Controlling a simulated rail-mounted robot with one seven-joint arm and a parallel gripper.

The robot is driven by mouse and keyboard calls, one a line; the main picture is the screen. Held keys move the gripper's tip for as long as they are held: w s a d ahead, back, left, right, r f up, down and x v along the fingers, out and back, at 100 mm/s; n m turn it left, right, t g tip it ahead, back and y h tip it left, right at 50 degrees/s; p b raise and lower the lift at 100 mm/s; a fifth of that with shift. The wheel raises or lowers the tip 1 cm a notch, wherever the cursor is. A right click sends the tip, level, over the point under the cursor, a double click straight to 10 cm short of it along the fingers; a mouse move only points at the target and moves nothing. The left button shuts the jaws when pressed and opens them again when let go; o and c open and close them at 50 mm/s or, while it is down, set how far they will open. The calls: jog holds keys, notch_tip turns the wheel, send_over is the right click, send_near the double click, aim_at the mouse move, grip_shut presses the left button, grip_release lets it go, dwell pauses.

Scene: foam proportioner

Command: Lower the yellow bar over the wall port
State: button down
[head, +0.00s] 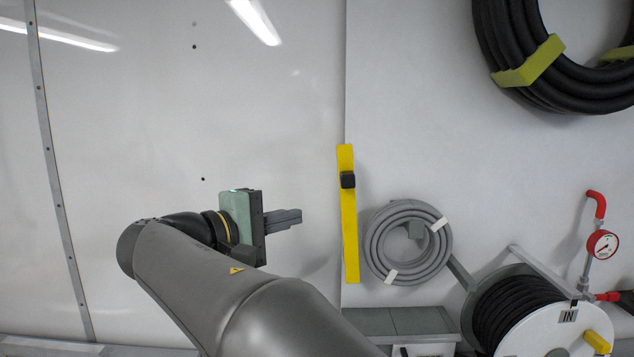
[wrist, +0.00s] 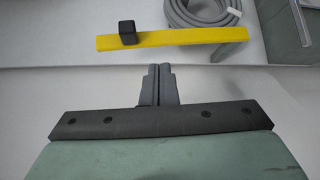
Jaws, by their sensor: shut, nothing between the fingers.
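The yellow bar (head: 349,225) stands upright along a wall panel's edge in the head view, with a small black block (head: 348,180) on its upper part. In the wrist view the yellow bar (wrist: 185,38) lies across the top, its black block (wrist: 127,33) near the left end. My gripper (head: 298,217) is to the left of the bar and apart from it, pointing right. In the wrist view my gripper's fingers (wrist: 157,72) are together with nothing between them, short of the bar. I cannot make out a wall port; the bar may hide it.
A coiled grey hose (head: 376,242) hangs just right of the bar. A black hose reel (head: 515,305) is at lower right, below a red-handled gauge (head: 602,244). A thick black hose coil (head: 515,60) hangs at upper right. The wall left of the bar is mostly clear.

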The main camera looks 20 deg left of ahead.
jog(key=s+a+r+t, duration=0.1)
jog(key=s+a+r, duration=0.2)
jog(key=a, duration=0.1)
jog(key=shift+t, duration=0.3)
jog(key=shift+r, duration=0.1)
jog(key=p, duration=0.3)
send_near(340, 180)
jog(key=w, duration=0.4)
jog(key=shift+w+d+r+p, duration=0.15)
jog(key=shift+w+d+p, duration=0.1)
jog(key=shift+d, duration=0.45)
jog(key=shift+w+d+r+p, duration=0.1)
jog(key=shift+w+d+r, duration=0.1)
jog(key=shift+d, duration=0.5)
jog(key=shift+f, duration=0.1)
